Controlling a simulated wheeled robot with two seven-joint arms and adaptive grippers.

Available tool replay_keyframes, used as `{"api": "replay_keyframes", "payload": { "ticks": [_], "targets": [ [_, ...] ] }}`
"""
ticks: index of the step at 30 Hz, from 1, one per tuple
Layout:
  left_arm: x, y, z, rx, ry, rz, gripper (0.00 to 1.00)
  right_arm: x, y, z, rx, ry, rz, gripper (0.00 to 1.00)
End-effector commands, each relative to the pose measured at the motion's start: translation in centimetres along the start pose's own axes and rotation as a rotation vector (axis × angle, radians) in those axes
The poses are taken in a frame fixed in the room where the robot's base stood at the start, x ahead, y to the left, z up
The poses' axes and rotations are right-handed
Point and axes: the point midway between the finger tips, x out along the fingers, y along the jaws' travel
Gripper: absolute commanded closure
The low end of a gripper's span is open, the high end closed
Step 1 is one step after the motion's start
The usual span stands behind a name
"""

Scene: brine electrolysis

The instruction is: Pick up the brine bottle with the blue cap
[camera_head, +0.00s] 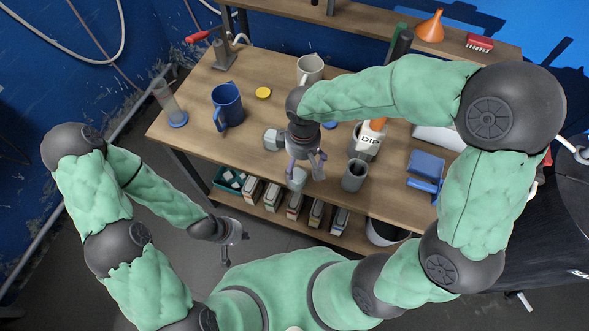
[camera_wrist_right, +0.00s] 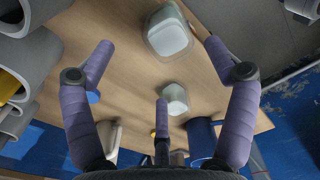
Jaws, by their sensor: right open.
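I cannot pick out a bottle wearing a blue cap for certain. A small blue disc (camera_head: 328,125) lies beside my right gripper, and it also shows in the right wrist view (camera_wrist_right: 93,97). My right gripper (camera_head: 305,168) is open and points down over the table. A clear, pale-filled container (camera_head: 297,179) is below it at the table's front; in the wrist view the container (camera_wrist_right: 169,38) lies between and beyond the fingers. A smaller pale container (camera_head: 271,139) stands to its left. My left gripper (camera_head: 233,234) hangs off the table's front; its fingers are unclear.
A blue mug (camera_head: 228,106), a white mug (camera_head: 310,68), a yellow disc (camera_head: 263,93) and a clear cylinder with a blue base (camera_head: 168,104) stand left and behind. A labelled white-and-orange bottle (camera_head: 368,140) and a grey cup (camera_head: 354,176) stand right.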

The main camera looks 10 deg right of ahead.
Motion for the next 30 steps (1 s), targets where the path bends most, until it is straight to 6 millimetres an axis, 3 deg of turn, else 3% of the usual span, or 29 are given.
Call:
{"api": "replay_keyframes", "payload": {
  "ticks": [9, 17, 25, 30],
  "targets": [
    [1.6, -0.6, 0.1, 0.000, -0.003, 0.000, 1.00, 4.5, -0.1, 0.0, -0.001, -0.004, -0.001, 0.14],
    [2.2, -0.8, 0.0, 0.000, -0.002, 0.000, 1.00, 6.1, -0.2, -0.3, -0.001, -0.002, -0.001, 0.14],
    [4.1, -1.4, -0.1, 0.000, -0.002, 0.000, 1.00, 10.0, -0.7, -0.9, -0.003, -0.009, -0.005, 0.14],
    [4.3, -1.6, -0.1, 0.000, -0.002, 0.000, 1.00, 10.8, -0.6, -1.0, -0.002, -0.006, -0.004, 0.14]
  ]
}}
